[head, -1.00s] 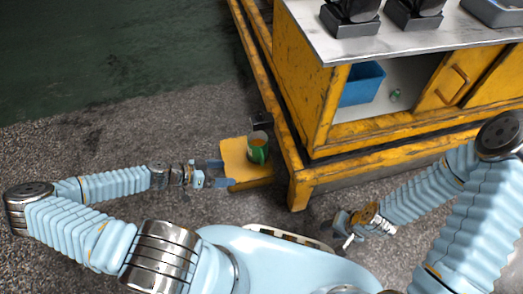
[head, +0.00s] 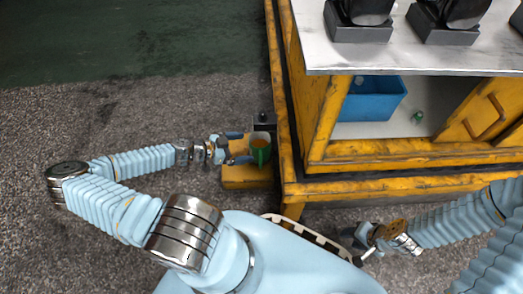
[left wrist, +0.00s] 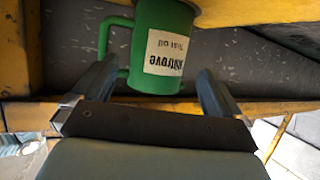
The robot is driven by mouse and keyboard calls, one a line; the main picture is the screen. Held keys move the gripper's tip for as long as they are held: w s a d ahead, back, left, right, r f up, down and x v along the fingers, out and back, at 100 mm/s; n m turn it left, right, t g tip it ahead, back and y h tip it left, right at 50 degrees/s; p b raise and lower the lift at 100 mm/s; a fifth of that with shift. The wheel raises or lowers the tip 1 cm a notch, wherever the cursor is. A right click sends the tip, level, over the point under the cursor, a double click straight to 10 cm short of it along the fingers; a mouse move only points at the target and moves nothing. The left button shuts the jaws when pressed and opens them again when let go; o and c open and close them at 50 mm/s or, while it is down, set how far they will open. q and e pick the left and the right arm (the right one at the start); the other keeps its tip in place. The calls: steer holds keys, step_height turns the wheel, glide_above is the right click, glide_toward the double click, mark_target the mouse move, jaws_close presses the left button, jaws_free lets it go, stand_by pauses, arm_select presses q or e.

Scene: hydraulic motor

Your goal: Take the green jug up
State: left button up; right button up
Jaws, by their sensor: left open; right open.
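The green jug (head: 260,152) stands on a small yellow step (head: 246,178) beside the yellow cabinet, with a brownish-orange inside showing at its top. In the left wrist view the jug (left wrist: 160,45) has a white label and a handle on the picture's left, and it appears upside down there. My left gripper (head: 240,148) is open, its fingers pointing at the jug from the left. In the left wrist view my left fingers (left wrist: 150,90) are apart, with the jug just ahead of and partly between their tips. My right gripper (head: 362,244) is open and empty, low at the right.
The yellow cabinet (head: 320,110) with a grey top stands just right of the step. A blue bin (head: 375,100) and a small green item (head: 417,117) are on its open shelf. Black devices (head: 360,20) stand on top. The floor at left is clear.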

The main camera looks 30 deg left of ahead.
mark_target(258, 146)
arm_select(q)
steer(key=b+x, duration=0.1)
steer(key=x, duration=0.6)
steer(key=shift+f, duration=0.1)
steer(key=shift+c, duration=0.5)
steer(key=c, duration=1.2)
steer(key=shift+o, duration=0.2)
steer(key=shift+r, duration=0.2)
